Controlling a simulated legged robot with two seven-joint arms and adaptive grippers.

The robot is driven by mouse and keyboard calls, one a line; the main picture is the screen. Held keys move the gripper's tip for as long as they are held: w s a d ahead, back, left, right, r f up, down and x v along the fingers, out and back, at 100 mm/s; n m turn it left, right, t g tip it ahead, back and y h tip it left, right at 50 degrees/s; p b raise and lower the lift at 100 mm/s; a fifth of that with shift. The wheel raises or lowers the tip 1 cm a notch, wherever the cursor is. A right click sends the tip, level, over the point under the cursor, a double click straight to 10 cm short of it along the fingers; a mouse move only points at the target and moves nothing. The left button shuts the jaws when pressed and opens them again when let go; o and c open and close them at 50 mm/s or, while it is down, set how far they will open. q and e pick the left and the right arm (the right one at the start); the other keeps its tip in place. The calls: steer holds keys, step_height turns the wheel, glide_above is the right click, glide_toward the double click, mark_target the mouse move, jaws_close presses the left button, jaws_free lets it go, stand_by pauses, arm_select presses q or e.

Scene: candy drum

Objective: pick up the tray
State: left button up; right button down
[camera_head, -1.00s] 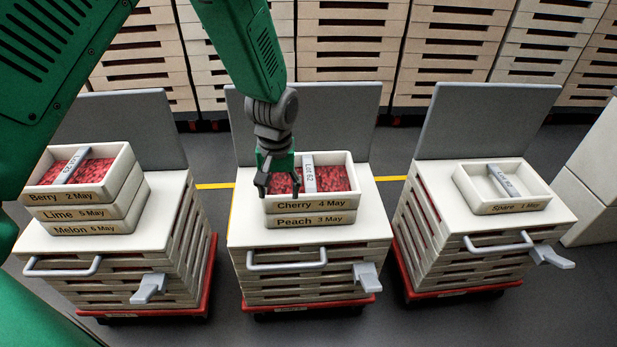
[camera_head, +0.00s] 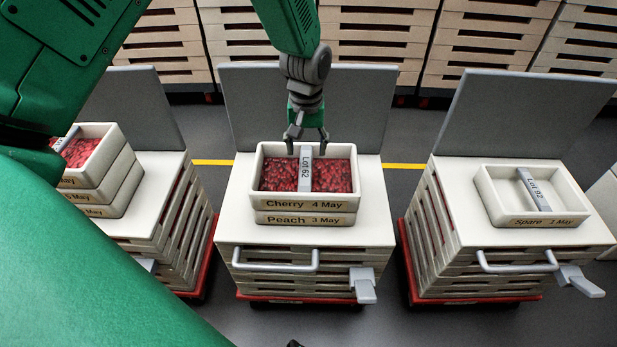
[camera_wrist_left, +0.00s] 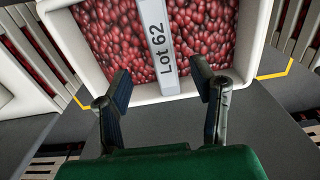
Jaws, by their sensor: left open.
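The Cherry 4 May tray (camera_head: 305,204) is a pale open box of red candies on top of the Peach 3 May tray (camera_head: 304,219), on the middle cart. A grey bar marked Lot 62 (camera_head: 305,167) crosses its middle; the tray also shows in the left wrist view (camera_wrist_left: 78,52). My left gripper (camera_head: 306,143) is open and empty at the tray's far side. Its fingers stand apart, one on each side of the bar's line; in the left wrist view the gripper (camera_wrist_left: 161,78) shows the bar end between them. Contact cannot be told. My right gripper is not seen.
The left cart carries a tray stack (camera_head: 118,165), partly hidden by my green arm. The right cart holds an empty Spare tray (camera_head: 488,213) with a Lot 92 bar. A grey upright panel (camera_head: 360,100) rises behind the middle stack. Shelving lines the back.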

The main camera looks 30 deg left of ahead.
mark_target(305, 166)
arm_select(q)
step_height(305, 166, down, 2)
steer(key=shift+w+f, duration=0.1)
steer(key=shift+w, duration=0.05)
steer(key=shift+a+f, duration=0.4)
steer(key=shift+f, duration=0.05)
steer(key=f+b, duration=0.1)
steer(key=f, duration=0.3)
steer(key=shift+s+b, duration=0.2)
steer(key=shift+b, duration=0.15)
steer(key=shift+d+f, duration=0.2)
steer(key=shift+f, duration=0.05)
steer(key=shift+d+r, duration=0.15)
steer(key=shift+d, duration=0.15)
steer(key=c, duration=1)
steer(key=shift+a, duration=0.15)
jaws_close()
steer(key=shift+a, duration=0.2)
